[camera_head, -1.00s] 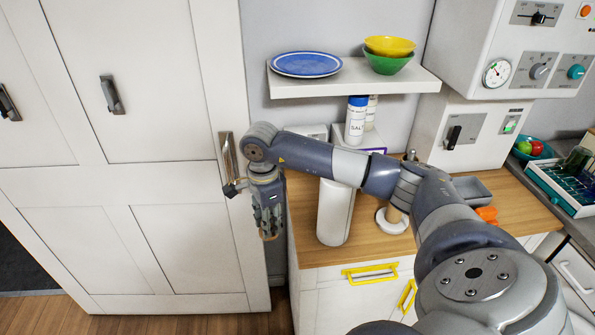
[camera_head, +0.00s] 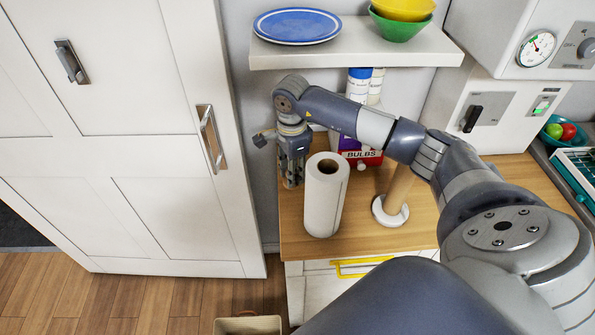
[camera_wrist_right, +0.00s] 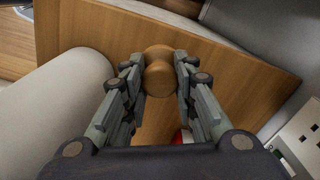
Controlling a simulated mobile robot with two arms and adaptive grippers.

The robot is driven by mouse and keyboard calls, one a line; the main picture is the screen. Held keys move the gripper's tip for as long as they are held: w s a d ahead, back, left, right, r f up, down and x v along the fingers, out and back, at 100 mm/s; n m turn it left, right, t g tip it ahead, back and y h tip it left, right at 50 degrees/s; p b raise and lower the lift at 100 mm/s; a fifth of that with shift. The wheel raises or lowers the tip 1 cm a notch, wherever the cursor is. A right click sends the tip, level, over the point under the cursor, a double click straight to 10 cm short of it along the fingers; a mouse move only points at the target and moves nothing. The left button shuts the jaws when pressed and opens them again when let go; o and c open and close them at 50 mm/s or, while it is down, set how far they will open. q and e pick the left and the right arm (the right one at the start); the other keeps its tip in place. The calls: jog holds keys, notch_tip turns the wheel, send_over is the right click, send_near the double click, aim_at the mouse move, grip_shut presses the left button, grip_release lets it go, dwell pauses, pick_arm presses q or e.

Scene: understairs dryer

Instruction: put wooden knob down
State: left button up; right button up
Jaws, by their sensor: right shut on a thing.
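The round wooden knob (camera_wrist_right: 158,72) shows in the right wrist view, clamped between the fingertips of my right gripper (camera_wrist_right: 157,78). Bare wooden counter top (camera_wrist_right: 95,28) lies behind and below it; whether the knob touches the counter I cannot tell. In the head view my right gripper (camera_head: 291,178) points down over the left end of the counter, left of the paper towel roll, and the knob is hardly visible there. My left gripper is not in view.
The paper towel roll (camera_head: 325,200) stands upright close to my right gripper. A red and purple bulbs box (camera_head: 358,150) and white bottles stand behind. A wooden post on a white base (camera_head: 391,211) is to the right. A shelf (camera_head: 350,53) with a blue plate (camera_head: 297,26) hangs above.

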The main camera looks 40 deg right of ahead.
notch_tip(320, 180, down, 4)
jog(key=shift+s+a+f+b, duration=0.15)
jog(key=shift+f+b, duration=0.1)
jog(key=shift+b, duration=0.75)
jog(key=shift+d+f, duration=0.1)
jog(key=shift+d, duration=0.25)
jog(key=shift+w+d+f, duration=0.1)
jog(key=shift+w+d, duration=0.15)
jog(key=shift+a, duration=0.1)
jog(key=shift+s+a, duration=0.1)
jog(key=o, duration=0.9)
jog(key=shift+c, duration=0.2)
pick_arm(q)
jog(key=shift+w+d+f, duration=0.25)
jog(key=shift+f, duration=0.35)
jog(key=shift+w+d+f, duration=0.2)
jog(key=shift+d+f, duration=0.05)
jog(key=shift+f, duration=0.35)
pick_arm(e)
jog(key=shift+f, duration=0.1)
